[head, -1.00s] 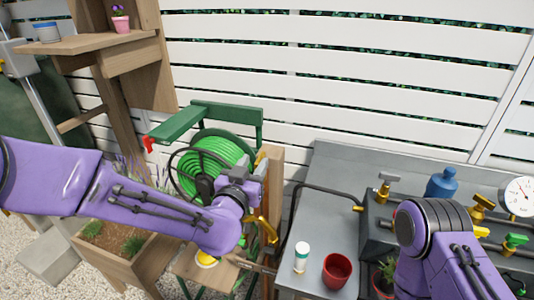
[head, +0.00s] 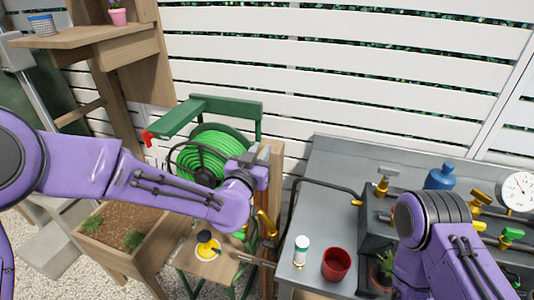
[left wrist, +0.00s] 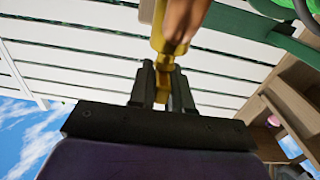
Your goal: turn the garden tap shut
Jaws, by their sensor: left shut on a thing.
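The garden tap is a brass-yellow fitting (head: 266,223) beside the wooden post, right of the green hose reel in the head view. My left gripper (head: 262,167) is at the upper part of that post, above the brass spout, and the wrist partly hides the place. In the left wrist view my left gripper (left wrist: 163,88) is shut on a narrow brass-yellow part of the tap (left wrist: 163,58). The tap's thicker part reaches up out of that picture. How far the tap is turned cannot be told. My right gripper is outside the view.
The green hose reel (head: 200,160) stands close behind my left wrist. A grey bench (head: 315,190) at the right carries a red pot (head: 336,264), a white bottle (head: 301,250) and brass valves. A wooden planter (head: 120,235) stands at the left.

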